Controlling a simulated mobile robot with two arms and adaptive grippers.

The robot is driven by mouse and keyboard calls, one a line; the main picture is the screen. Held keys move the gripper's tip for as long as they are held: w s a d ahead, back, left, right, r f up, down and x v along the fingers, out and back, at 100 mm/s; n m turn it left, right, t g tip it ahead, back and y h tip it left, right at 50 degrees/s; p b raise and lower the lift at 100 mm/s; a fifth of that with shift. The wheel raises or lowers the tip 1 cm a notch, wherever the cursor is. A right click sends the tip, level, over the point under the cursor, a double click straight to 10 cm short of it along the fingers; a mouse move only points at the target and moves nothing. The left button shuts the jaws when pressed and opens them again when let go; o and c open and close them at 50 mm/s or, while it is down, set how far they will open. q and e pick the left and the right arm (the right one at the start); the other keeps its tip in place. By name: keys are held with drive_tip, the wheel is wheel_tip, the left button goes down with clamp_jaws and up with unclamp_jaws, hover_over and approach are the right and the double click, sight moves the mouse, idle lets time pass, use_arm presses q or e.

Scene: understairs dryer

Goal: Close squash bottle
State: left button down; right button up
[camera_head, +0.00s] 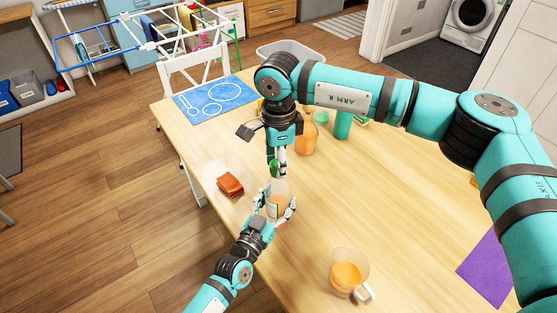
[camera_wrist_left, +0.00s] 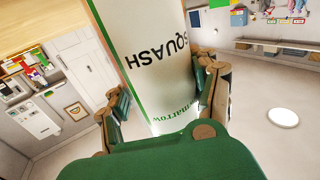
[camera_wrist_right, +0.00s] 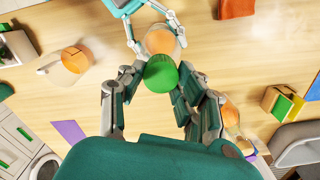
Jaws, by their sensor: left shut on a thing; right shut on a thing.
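The squash bottle (camera_head: 279,203) stands upright near the table's edge, with orange liquid inside. My left gripper (camera_head: 276,208) is shut around its body. The left wrist view shows its white label (camera_wrist_left: 160,60) with "SQUASH" between the fingers. My right gripper (camera_head: 278,166) points down from above and is shut on the green cap (camera_head: 274,169). In the right wrist view the cap (camera_wrist_right: 160,73) sits between the fingertips, over the bottle's top. The fingers partly hide the cap and neck, and I cannot tell whether the cap touches the neck.
A jug of orange drink (camera_head: 346,275) stands at the table's near side. An orange-filled container (camera_head: 306,140) and a green bottle (camera_head: 342,125) stand behind my right gripper. A folded red cloth (camera_head: 230,184) lies left of the bottle. A blue mat (camera_head: 215,96) and purple mat (camera_head: 490,268) lie flat.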

drive_tip(key=m, duration=1.2)
drive_tip(key=shift+s, duration=0.1)
drive_tip(key=m, duration=0.5)
drive_tip(key=shift+a, duration=0.1)
drive_tip(key=m, duration=0.5)
drive_tip(key=shift+a, duration=0.1)
drive_tip(key=m, duration=1.4)
drive_tip(key=shift+a+m, duration=0.1)
drive_tip(key=shift+m, duration=0.3)
drive_tip(key=m, duration=0.4)
drive_tip(key=shift+w, duration=0.2)
